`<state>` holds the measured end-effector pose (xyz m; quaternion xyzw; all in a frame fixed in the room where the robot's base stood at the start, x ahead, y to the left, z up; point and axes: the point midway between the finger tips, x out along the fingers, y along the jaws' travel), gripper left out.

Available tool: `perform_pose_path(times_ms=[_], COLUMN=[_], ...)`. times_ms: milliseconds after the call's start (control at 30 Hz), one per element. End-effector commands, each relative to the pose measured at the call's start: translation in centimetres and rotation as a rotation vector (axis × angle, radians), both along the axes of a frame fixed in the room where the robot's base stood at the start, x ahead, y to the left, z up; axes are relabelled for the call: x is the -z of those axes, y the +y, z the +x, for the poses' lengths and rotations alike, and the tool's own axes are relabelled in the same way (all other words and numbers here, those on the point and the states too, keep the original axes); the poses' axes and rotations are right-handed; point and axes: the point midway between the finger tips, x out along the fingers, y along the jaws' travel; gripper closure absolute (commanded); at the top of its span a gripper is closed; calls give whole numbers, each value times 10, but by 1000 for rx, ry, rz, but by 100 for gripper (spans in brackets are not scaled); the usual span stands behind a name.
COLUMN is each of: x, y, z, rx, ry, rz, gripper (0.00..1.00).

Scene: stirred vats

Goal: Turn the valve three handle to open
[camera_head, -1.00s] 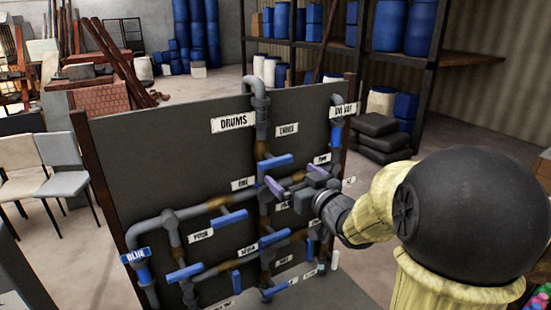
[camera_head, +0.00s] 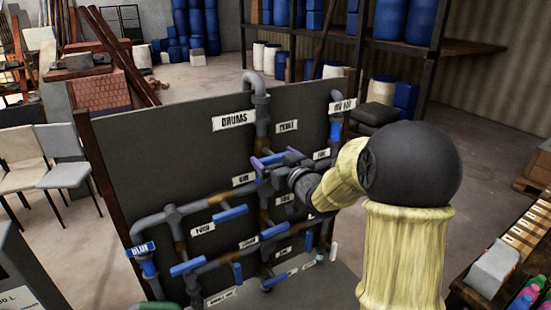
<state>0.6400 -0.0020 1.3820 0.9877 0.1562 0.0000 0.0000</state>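The valve panel (camera_head: 180,160) carries grey pipes with blue handles and white labels. A label that seems to read THREE (camera_head: 287,127) sits at the upper middle, right of the vertical pipe under the DRUMS sign (camera_head: 233,120). Below it is a blue handle (camera_head: 273,157), lying roughly level across the pipe and partly hidden by my gripper. My gripper (camera_head: 262,167) reaches in from the right, its fingers at or just in front of this handle's left part. Contact and finger opening are unclear.
Other blue handles sit close below, at the left (camera_head: 230,214), lower left (camera_head: 187,267) and lower middle (camera_head: 273,231). Chairs (camera_head: 62,165) stand left of the panel. Shelving with blue drums (camera_head: 405,20) is behind. A table with small items (camera_head: 520,240) is at the right.

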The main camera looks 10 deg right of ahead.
Motion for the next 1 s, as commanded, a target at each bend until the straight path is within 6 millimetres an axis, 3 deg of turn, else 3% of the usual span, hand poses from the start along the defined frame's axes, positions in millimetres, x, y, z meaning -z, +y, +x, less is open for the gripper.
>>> perform_pose_path(times_ms=[100,567,1000], x=[0,3,7], y=[0,0,1], z=[0,0,-1], rx=[0,0,1], ry=[0,-25,-126], rz=[0,-72,-376], gripper=[32,32,32])
